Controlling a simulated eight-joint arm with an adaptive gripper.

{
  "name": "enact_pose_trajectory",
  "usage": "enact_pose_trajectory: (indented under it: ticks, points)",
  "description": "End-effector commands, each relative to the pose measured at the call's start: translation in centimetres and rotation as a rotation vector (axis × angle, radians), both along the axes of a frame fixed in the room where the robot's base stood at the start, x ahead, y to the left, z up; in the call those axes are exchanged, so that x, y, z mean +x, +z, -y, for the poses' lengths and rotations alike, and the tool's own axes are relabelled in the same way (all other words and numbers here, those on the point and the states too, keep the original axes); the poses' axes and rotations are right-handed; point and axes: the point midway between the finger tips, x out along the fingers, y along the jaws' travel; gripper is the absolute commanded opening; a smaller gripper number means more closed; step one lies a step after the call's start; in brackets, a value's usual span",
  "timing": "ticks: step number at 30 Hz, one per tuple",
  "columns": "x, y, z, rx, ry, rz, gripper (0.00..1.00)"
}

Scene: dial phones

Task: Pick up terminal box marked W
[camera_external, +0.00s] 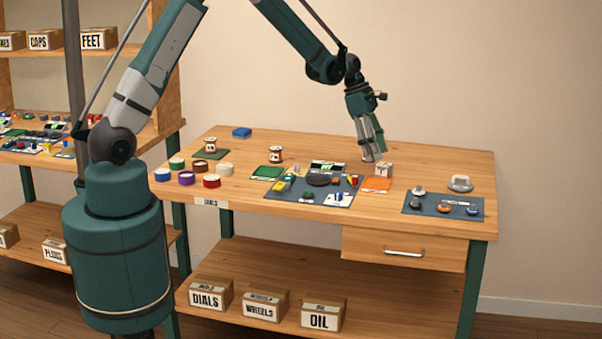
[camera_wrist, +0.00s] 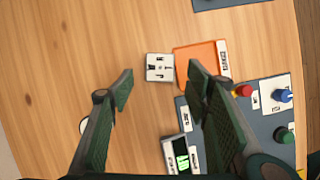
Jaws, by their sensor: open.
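A small white box (camera_wrist: 160,67) with dark slots on its top lies between my fingertips in the wrist view, beside an orange tray (camera_wrist: 199,58). It also shows in the external view (camera_external: 384,170) as a pale block on the wooden table, just right of and below my fingers. No letter W is readable on it. My gripper (camera_external: 374,149) points down above the table, open and empty. In the wrist view its two fingers (camera_wrist: 160,88) stand apart on either side of the box, which looks to be beyond the tips.
A dark mat (camera_external: 322,199) with small parts and a display lies left of the orange tray. Another dark mat (camera_external: 425,207) with several parts lies to the right. Tape rolls (camera_external: 186,178) and a green tray (camera_external: 268,173) are farther left. The back table area is mostly bare.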

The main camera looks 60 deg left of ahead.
Motion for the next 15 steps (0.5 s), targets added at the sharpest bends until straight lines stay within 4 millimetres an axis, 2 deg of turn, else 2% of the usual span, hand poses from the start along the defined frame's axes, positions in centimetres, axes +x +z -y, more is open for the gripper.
enact_pose_trajectory:
  ticks: [15]
  points:
    - [0.18, -0.81, 0.29, 0.000, 0.000, 0.000, 0.48]
